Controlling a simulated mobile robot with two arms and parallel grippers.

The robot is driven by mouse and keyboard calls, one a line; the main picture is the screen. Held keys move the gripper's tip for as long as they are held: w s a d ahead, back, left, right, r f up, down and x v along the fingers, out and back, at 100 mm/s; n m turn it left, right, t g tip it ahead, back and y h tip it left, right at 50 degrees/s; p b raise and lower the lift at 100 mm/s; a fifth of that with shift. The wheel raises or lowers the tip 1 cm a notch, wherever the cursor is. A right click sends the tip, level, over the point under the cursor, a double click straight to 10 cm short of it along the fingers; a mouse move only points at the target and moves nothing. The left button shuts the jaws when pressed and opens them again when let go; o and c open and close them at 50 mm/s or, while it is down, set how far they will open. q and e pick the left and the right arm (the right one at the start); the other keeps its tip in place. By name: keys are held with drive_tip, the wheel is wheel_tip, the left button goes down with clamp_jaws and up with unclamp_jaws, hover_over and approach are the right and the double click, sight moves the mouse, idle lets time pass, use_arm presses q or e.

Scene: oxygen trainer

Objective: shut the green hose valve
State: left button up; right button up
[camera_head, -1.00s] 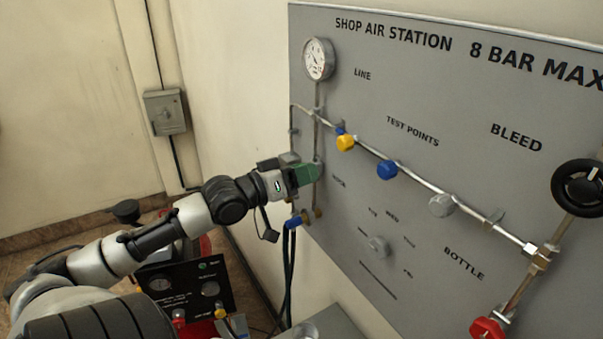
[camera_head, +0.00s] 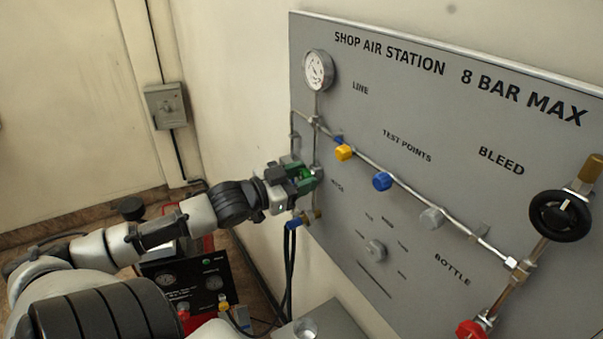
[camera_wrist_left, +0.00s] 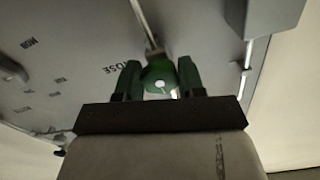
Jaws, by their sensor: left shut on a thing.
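The green hose valve (camera_wrist_left: 158,76) is at the lower left of the grey panel, by the HOSE label. In the left wrist view its green handle sits between the two dark green fingers. My left gripper (camera_head: 304,179) is shut on the handle, in front of the pipe below the gauge. In the head view the fingers hide most of the handle, and only a bright green bit shows between them. My right gripper is not in view.
Yellow (camera_head: 344,152), blue (camera_head: 382,181) and grey (camera_head: 432,218) caps line the sloping pipe. A black handwheel (camera_head: 560,216) and a red knob (camera_head: 471,329) are at the right. Dark hoses (camera_head: 288,268) hang below my gripper. A gauge (camera_head: 318,70) is above.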

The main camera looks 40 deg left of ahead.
use_arm(q)
drive_tip(key=shift+f, duration=0.15)
idle(0.4)
drive_tip(key=o, duration=0.9)
drive_tip(key=shift+o, duration=0.2)
drive_tip(key=shift+s, duration=0.2)
drive_tip(key=shift+s+a, duration=0.2)
drive_tip(key=shift+s, duration=0.4)
drive_tip(key=v, duration=0.9)
drive_tip(key=shift+s, duration=0.1)
